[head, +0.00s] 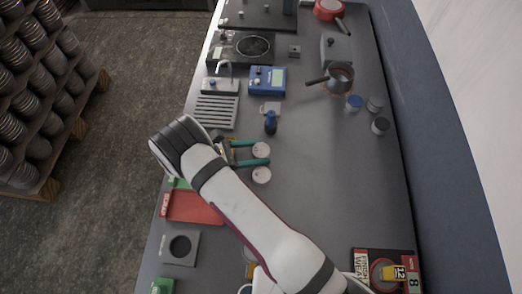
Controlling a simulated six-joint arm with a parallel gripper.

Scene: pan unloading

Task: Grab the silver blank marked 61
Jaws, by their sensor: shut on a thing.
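Two small round silver blanks show in the head view, near the middle of the bench. My gripper (264,153) reaches in from the left with two teal fingers, and it is shut on the upper silver blank (261,149), which sits between the fingertips. The other silver blank (262,175) lies just below, outside the lower finger. The numbers on both blanks are too small to read, so I cannot tell which is marked 61. I cannot tell whether the held blank is off the bench.
A blue-topped bottle (270,123) stands just above the gripper. A ribbed grey tray (216,111), a blue device (267,79) and a pot (340,77) are farther back. A red tray (193,206) lies at the left edge. The bench right of the blanks is clear.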

